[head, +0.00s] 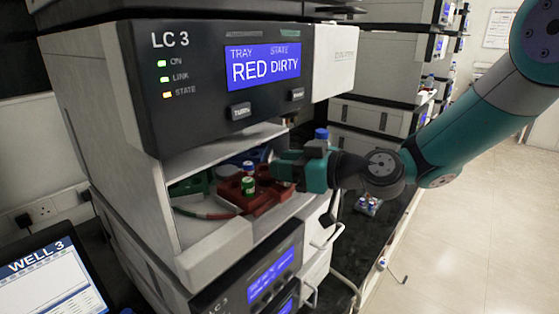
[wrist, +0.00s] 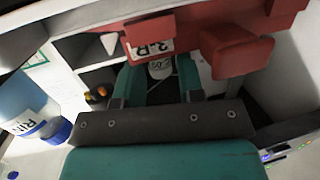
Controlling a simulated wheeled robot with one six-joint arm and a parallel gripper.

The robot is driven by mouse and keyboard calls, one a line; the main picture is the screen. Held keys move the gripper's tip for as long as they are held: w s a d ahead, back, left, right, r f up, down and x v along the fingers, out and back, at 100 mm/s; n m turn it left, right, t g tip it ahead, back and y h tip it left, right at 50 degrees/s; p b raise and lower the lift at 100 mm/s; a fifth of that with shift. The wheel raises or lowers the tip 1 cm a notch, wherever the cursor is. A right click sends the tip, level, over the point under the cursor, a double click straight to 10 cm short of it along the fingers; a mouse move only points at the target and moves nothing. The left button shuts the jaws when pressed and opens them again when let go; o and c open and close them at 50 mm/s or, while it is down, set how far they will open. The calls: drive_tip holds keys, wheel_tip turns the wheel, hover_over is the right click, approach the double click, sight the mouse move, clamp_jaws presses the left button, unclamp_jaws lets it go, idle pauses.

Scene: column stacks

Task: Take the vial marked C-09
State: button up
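My gripper (head: 285,168) reaches into the open bay of the LC 3 unit from the right, at the right end of a red tray (head: 262,206). In the wrist view its two teal fingers (wrist: 160,78) are apart, with a pale round vial top (wrist: 159,68) between their tips. Small dark print shows on that top; part looks like "09", but I cannot read it fully. Contact with the fingers is not visible. In the head view a green-labelled vial (head: 249,186) stands in the red tray, left of my gripper, with a blue-capped vial (head: 249,167) behind it.
The LC 3 display (head: 263,67) reads "TRAY RED, STATE DIRTY". A green tray (head: 190,185) is deeper in the bay. A blue-capped bottle (wrist: 52,128) stands at left in the wrist view. The unit's overhanging front panel (head: 205,115) is above the bay.

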drive_tip(key=shift+w+a, duration=0.15)
drive_tip(key=shift+a, duration=0.2)
drive_tip(key=c, duration=0.5)
